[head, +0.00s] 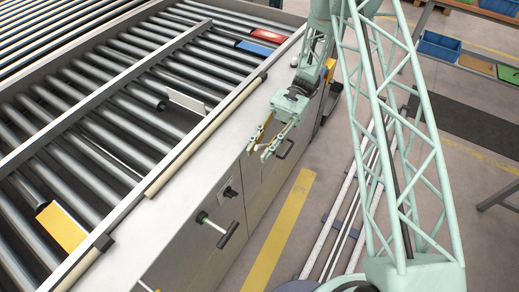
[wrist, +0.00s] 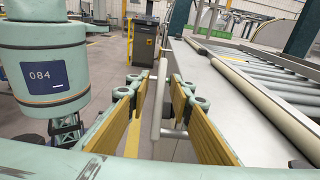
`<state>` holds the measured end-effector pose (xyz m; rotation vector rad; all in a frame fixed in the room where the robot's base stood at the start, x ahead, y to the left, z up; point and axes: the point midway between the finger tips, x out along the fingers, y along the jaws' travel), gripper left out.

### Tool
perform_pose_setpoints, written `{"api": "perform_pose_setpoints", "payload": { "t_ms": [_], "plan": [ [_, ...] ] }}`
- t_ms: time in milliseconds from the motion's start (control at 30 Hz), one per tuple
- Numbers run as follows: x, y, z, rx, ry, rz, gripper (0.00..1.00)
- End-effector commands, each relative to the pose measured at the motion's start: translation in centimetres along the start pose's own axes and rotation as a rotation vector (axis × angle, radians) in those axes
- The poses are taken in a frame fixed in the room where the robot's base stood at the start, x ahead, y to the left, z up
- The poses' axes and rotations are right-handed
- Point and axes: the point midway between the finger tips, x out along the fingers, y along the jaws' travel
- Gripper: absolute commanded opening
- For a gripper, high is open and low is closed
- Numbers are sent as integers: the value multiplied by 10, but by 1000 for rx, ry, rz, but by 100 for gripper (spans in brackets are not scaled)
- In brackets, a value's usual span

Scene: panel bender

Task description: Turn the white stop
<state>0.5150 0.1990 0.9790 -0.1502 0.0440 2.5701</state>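A narrow whitish plate (head: 187,101), the only white stop-like piece I can make out, stands tilted among the rollers in the head view. I cannot pick it out in the wrist view. My gripper (head: 259,150) is at the front side of the machine, to the right of and nearer than this plate, apart from it. Its two yellow-padded fingers are spread, and it also shows in the wrist view (wrist: 168,125). A pale upright bar (wrist: 158,100) with a short stub appears between the fingers there. I cannot tell its depth; no finger clearly touches it.
A yellow plate (head: 62,226), a blue plate (head: 253,48) and a red plate (head: 268,36) lie along the roller bed. A long pale rail (head: 205,136) edges the rollers. A T-handle (head: 220,230) and a knob (head: 230,191) stick out from the cabinet front.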

Motion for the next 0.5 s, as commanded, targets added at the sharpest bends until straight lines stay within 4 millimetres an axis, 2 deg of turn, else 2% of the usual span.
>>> {"api": "perform_pose_setpoints", "payload": {
  "t_ms": [267, 500],
  "plan": [
    [-17, 0, -1, 0, 1, -1, 20],
    [-48, 0, -1, -1, 1, -1, 20]
  ]
}}
